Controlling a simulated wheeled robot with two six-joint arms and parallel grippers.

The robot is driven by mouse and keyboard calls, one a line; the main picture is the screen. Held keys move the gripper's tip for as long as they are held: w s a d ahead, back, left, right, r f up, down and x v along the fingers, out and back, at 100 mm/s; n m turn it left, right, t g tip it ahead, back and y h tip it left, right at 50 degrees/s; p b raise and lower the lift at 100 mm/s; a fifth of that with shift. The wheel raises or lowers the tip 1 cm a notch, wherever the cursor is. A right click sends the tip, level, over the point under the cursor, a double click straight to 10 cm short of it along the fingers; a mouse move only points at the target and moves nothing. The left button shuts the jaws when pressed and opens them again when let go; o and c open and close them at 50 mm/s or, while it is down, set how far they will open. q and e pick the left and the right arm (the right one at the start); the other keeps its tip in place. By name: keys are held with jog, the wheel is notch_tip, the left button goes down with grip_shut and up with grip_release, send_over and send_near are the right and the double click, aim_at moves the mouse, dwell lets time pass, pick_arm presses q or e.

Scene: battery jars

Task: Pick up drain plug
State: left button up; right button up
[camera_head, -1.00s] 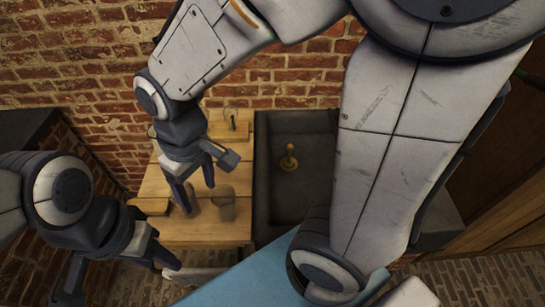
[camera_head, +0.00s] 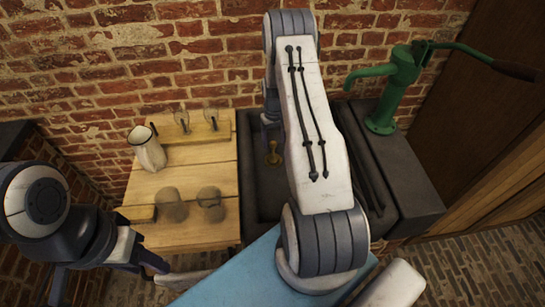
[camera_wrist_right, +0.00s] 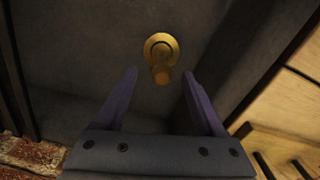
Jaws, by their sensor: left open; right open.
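The drain plug is a brass piece (camera_head: 273,153) with a round base and a short stem, inside the dark stone sink (camera_head: 262,205). In the right wrist view the plug (camera_wrist_right: 161,58) shows just beyond my right gripper (camera_wrist_right: 158,92), whose two purple fingers are apart with nothing between them. The plug's stem points toward the gap between the fingertips. In the head view, my right arm covers part of the sink and most of that gripper. My left gripper (camera_head: 108,280) is open and empty at the lower left, away from the sink.
A green hand pump (camera_head: 382,95) stands at the sink's right. On the wooden table (camera_head: 205,232) left of the sink are a pale jug (camera_head: 148,150), two glass jars (camera_head: 172,207) and a wooden rack (camera_head: 190,133). A brick wall stands behind.

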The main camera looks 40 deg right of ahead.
jog(key=shift+f, duration=0.8)
jog(key=p, duration=0.3)
send_over(273, 162)
jog(key=f, duration=0.4)
jog(key=shift+w+d+f, duration=0.2)
jog(key=shift+w+f, duration=0.05)
jog(key=shift+f, duration=0.35)
grip_shut()
